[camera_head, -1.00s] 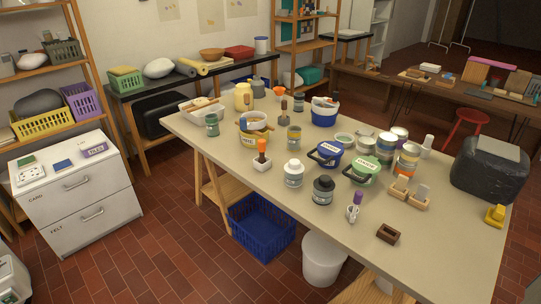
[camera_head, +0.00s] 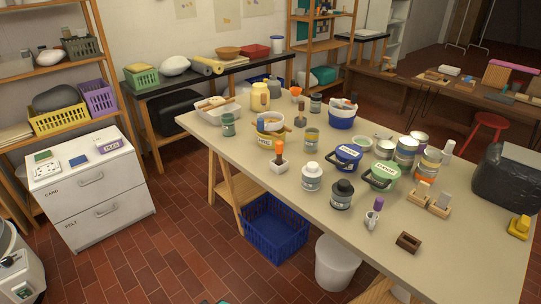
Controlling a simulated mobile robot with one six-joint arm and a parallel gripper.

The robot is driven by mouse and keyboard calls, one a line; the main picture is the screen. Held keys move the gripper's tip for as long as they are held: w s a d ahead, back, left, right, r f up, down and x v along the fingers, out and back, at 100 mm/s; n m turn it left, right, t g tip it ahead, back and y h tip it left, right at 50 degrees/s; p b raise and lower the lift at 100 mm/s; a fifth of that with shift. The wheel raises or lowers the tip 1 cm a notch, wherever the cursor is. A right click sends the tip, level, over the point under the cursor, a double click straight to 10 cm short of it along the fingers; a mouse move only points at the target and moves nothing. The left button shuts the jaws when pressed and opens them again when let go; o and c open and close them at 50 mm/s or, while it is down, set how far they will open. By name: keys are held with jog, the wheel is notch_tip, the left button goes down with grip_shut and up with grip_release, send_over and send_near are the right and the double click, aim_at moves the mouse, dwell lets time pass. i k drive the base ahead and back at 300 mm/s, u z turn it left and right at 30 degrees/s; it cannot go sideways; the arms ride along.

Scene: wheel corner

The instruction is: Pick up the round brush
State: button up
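Several handled tools stand on the long beige worktable (camera_head: 255,185), and I cannot tell for certain which is the round brush. An orange-handled tool (camera_head: 280,150) stands upright in a small white holder (camera_head: 278,165) near the table's front left edge. A purple-topped tool (camera_head: 379,203) stands in a small white holder (camera_head: 372,220) near the front right. Their bristles are too small or hidden to make out. My gripper is not in view.
A blue crate (camera_head: 275,228) and a white bin (camera_head: 334,262) stand on the floor. Tiled floor (camera_head: 150,255) lies open between the cabinet (camera_head: 95,205) and the table.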

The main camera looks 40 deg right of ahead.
aim_at(279, 144)
jog(key=i, duration=0.9)
jog(key=z, duration=0.05)
